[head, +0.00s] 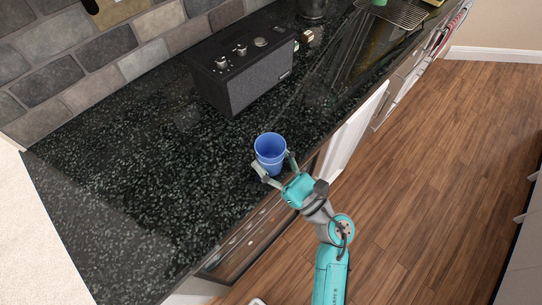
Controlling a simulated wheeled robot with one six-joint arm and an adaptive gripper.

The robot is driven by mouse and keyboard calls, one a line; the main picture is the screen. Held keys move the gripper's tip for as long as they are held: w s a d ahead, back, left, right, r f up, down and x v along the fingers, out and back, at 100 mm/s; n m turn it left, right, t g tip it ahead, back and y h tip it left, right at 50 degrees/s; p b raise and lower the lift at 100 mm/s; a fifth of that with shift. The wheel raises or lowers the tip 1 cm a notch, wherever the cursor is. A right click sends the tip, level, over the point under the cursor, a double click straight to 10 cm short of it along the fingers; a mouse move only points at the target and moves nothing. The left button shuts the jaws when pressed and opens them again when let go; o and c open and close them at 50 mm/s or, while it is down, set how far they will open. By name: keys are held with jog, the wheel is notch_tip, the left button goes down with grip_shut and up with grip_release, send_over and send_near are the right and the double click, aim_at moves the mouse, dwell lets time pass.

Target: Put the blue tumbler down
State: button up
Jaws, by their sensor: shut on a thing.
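The blue tumbler (270,150) is upright near the front edge of the dark speckled counter (130,185). My gripper (272,168) is shut on it, with one finger on each side of its lower part. The tumbler's open mouth faces up toward the camera and looks empty. I cannot tell from this view whether its base touches the counter or is a little above it.
A black speaker (245,72) with knobs stands behind the tumbler, near the stone-block wall (65,65). A wire rack (395,12) and a dark pot (313,8) are farther back. The counter left of the tumbler is clear.

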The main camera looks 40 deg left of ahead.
jog(key=o, duration=1.4)
jog(key=shift+f, duration=0.1)
jog(key=shift+o, duration=0.2)
jog(key=shift+d, duration=0.1)
jog(key=v, duration=1.1)
jog(key=shift+d, duration=0.35)
jog(key=shift+s, duration=0.1)
